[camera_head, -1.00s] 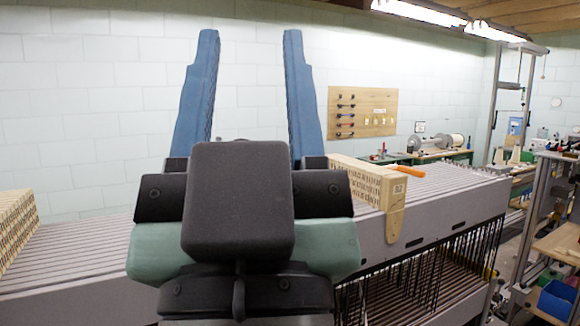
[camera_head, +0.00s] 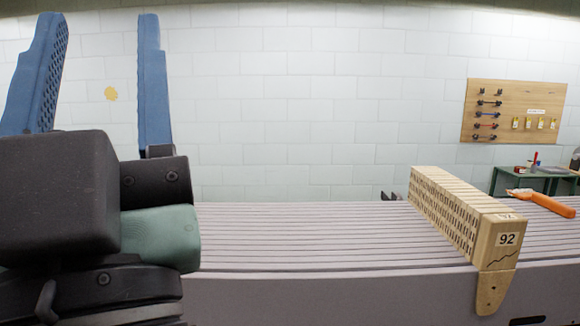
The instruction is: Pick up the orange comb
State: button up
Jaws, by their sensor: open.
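An orange comb (camera_head: 546,203) lies on the grey slatted surface (camera_head: 300,236) at the far right, just right of a wooden block. Its right end runs close to the picture's edge. My gripper (camera_head: 96,75) stands at the far left with its two blue fingers pointing up. The fingers are wide apart with nothing between them but the wall behind. The gripper is well to the left of the comb and does not touch it.
The wooden block marked 92 (camera_head: 507,240) stands between my gripper and the comb. The slatted surface left of the block is clear. A pegboard (camera_head: 513,111) hangs on the back wall above a green table (camera_head: 535,176).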

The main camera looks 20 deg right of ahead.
aim_at(556, 207)
jog(key=l+u, duration=0.1)
jog(key=l, duration=0.35)
jog(key=k+l, duration=0.15)
jog(key=l, duration=0.35)
jog(key=l+u, duration=0.15)
jog(key=l, duration=0.3)
jog(key=k+l+u, duration=0.1)
jog(key=l, duration=0.35)
jog(key=k+l, duration=0.15)
jog(key=l, duration=0.3)
jog(key=k+l, duration=0.1)
jog(key=l, duration=0.45)
jog(key=k+l, duration=0.1)
jog(key=l, duration=0.45)
jog(key=k+l, duration=0.1)
jog(key=l, duration=0.4)
jog(key=i, duration=0.45)
jog(key=u, duration=0.05)
